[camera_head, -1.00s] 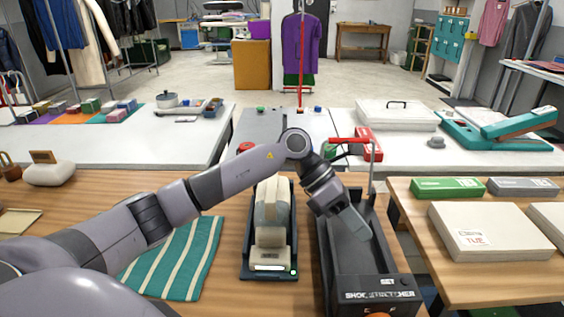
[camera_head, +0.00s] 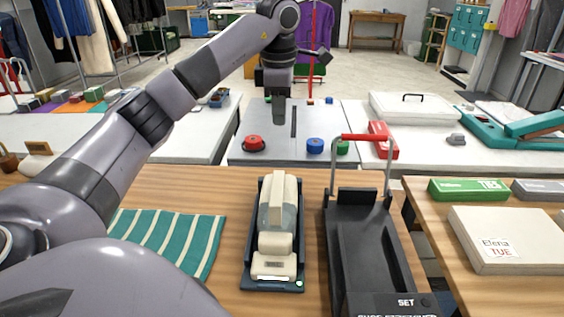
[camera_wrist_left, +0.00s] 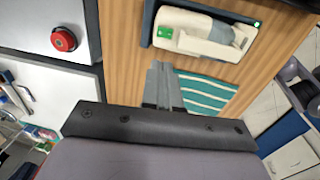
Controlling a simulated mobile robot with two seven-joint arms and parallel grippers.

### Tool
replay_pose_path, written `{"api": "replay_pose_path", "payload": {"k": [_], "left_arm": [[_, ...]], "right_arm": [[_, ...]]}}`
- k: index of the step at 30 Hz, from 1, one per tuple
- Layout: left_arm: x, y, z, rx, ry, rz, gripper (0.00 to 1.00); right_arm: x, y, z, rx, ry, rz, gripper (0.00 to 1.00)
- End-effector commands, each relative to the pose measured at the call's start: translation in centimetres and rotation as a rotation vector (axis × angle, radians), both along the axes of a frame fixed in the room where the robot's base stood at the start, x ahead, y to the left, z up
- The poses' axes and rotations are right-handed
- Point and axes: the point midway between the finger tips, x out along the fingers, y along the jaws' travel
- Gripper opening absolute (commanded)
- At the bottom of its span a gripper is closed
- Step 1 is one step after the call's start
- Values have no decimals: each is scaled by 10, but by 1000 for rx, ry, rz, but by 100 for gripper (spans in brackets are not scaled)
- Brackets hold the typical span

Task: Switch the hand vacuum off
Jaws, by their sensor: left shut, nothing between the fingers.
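The cream hand vacuum (camera_head: 275,238) lies in a dark blue cradle (camera_head: 248,262) on the wooden counter. A small green light (camera_head: 299,283) glows at the cradle's near right corner. In the left wrist view the vacuum (camera_wrist_left: 203,30) is at the top, with a small green part (camera_wrist_left: 165,32) on its body. My left gripper (camera_head: 279,115) is shut and empty, raised beyond the vacuum and clear of it. In the left wrist view its fingertips (camera_wrist_left: 161,72) are together below the vacuum. My right gripper is out of view.
A green striped towel (camera_head: 175,242) lies to the left. The grey table (camera_head: 270,128) behind holds a red knob (camera_head: 254,144) and a blue one (camera_head: 315,145).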

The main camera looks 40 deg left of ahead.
Motion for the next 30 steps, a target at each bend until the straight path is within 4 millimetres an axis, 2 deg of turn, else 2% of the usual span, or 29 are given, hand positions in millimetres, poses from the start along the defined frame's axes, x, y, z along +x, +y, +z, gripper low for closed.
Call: {"api": "replay_pose_path", "payload": {"k": [7, 11, 24, 30], "left_arm": [[0, 0, -4, -2, 1, 0, 0], [1, 1, -19, -3, 3, 1, 0], [10, 8, -108, -2, 3, -1, 0], [12, 9, -132, -3, 1, 0, 0]], "right_arm": [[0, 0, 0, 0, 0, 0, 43], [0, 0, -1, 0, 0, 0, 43], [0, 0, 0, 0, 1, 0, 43], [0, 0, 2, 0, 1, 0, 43]]}}
